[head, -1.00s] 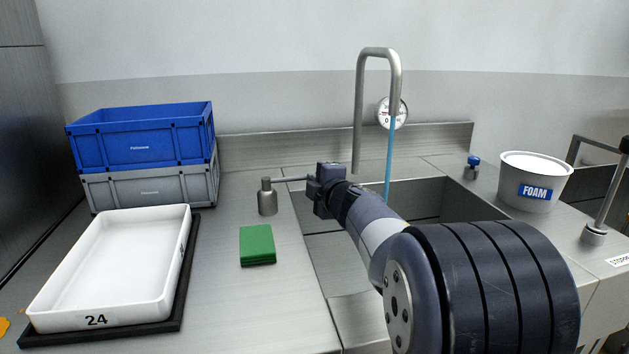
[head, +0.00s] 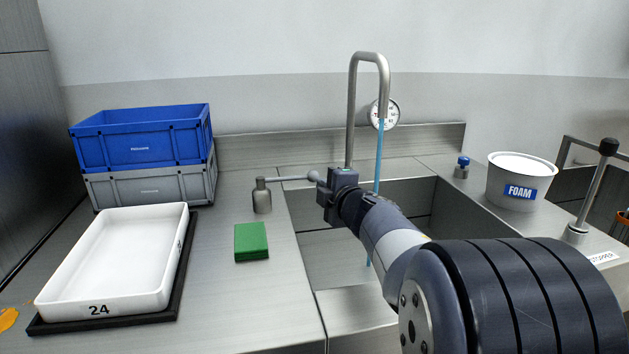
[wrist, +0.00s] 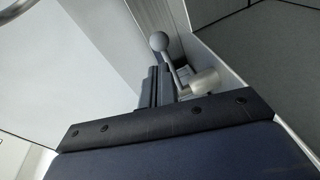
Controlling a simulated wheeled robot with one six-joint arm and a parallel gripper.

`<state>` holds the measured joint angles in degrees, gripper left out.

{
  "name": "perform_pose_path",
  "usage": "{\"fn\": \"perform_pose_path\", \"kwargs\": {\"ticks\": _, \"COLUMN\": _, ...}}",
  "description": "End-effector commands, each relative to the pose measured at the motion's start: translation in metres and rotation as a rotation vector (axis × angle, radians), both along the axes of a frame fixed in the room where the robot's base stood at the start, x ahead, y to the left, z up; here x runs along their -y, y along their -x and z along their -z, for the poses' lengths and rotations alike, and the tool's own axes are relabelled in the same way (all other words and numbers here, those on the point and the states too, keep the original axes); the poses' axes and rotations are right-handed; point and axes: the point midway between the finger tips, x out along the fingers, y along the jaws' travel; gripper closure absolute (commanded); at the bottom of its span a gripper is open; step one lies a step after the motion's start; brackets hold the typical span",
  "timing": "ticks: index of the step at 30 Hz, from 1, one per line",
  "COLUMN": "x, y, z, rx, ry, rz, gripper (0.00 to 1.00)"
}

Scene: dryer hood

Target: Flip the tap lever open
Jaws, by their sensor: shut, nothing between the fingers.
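The tap lever is a thin metal rod (head: 288,179) with a grey ball (head: 313,176). It reaches right from a squat metal base (head: 262,200) on the counter left of the sink. The rod lies nearly level. My gripper (head: 322,186) is just right of the ball, over the sink's left side; in the head view I cannot tell if they touch. In the wrist view the ball (wrist: 159,41) is beyond the tips of my shut, empty gripper (wrist: 155,80), with the base (wrist: 203,82) to the right. A thin blue stream (head: 377,158) hangs below the spout (head: 369,58).
A green sponge-like block (head: 251,242), a white tray (head: 115,265) and stacked crates (head: 142,140) stand left. A foam tub (head: 520,185), a blue-topped knob (head: 462,167) and a black-knobbed lever (head: 597,190) stand right. A gauge (head: 388,113) is behind the spout.

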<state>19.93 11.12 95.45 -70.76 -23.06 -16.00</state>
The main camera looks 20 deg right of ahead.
Motion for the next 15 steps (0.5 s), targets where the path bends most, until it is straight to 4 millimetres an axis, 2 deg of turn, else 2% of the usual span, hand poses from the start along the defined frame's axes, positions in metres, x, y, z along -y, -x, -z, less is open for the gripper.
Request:
{"fn": "perform_pose_path", "kwargs": {"ticks": 7, "x": 0.027, "y": 0.033, "z": -0.009, "rx": 0.001, "ry": 0.001, "rz": 0.004, "gripper": 1.00}}
{"fn": "perform_pose_path", "kwargs": {"ticks": 15, "x": 0.038, "y": 0.048, "z": -0.009, "rx": 0.001, "ry": 0.000, "rz": 0.000, "gripper": 1.00}}
